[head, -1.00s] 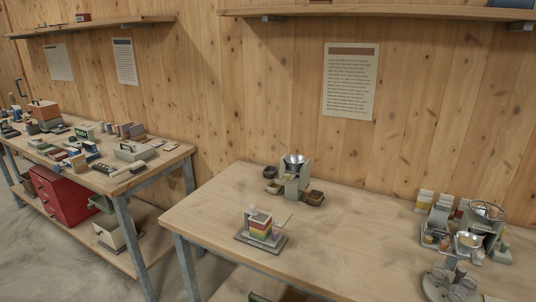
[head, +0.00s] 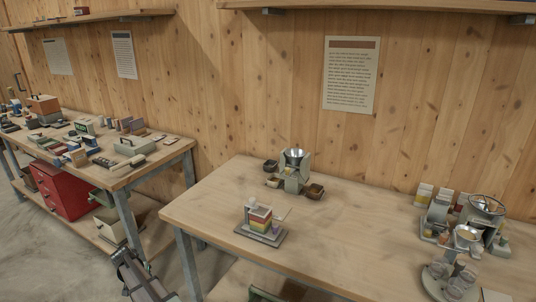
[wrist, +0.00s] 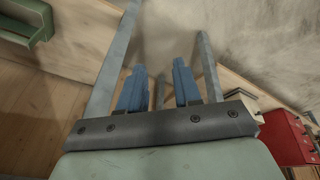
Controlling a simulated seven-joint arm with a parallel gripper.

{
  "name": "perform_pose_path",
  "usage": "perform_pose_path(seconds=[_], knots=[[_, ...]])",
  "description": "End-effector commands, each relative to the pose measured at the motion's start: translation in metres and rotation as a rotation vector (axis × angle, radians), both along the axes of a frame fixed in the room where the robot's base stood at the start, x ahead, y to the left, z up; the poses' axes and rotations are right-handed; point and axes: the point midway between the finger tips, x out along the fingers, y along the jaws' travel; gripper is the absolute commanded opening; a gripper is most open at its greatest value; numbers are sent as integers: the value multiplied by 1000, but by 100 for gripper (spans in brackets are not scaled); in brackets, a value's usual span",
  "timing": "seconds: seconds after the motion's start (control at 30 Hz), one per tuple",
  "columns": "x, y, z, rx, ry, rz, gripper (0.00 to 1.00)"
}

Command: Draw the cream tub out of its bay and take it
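I cannot tell for sure which thing is the cream tub or its bay. Pale candidates are a cream, open-looking box (head: 116,224) on the left bench's lower shelf and small pale blocks (head: 424,193) at the back of the right-hand machine. A small unit (head: 261,224) with yellow, red and other coloured layers stands on the near table; its parts are too small to tell. My gripper (wrist: 160,68) has two blue fingers, apart with nothing between them. My arm (head: 138,277) shows at the lower left of the head view, in front of the left bench and away from the table-top objects.
A hopper machine with a metal funnel (head: 293,157) and dark bins stands at the table's back. Another machine with a bowl (head: 486,206) is at right. A red cabinet (head: 62,190) sits under the cluttered left bench.

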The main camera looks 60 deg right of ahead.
Motion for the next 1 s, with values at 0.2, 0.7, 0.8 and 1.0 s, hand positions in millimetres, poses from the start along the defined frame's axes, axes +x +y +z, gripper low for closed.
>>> perform_pose_path(seconds=[0.2,0.7,0.8,1.0], knots=[[49,-59,64,-53,-114,-109,33],[107,-203,234,-159,-347,-362,33],[103,-238,267,-171,-368,-416,33],[68,-313,315,-166,-345,-519,33]])
